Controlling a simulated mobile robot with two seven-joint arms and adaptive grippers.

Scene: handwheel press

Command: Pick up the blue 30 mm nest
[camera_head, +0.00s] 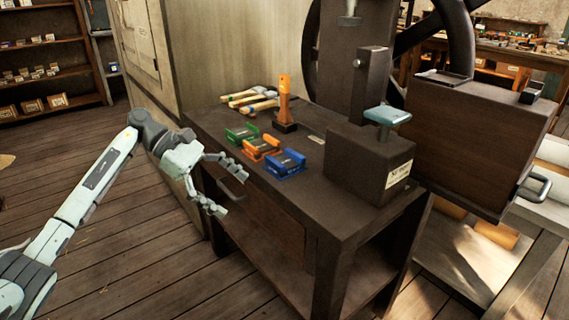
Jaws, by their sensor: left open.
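The blue nest (286,164) lies on the dark bench top (335,214) near its front edge, at the right end of a row of three nests. An orange nest (261,147) sits just left of it and a green nest (241,133) is farthest left. My left gripper (226,186) is open and empty, in front of the bench's front edge, to the left of the blue nest and apart from it. My right gripper is not in view.
An orange-handled tool (285,105) stands behind the nests. Several wooden-handled hammers (250,97) lie at the back left. A dark press block (369,160) stands right of the blue nest.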

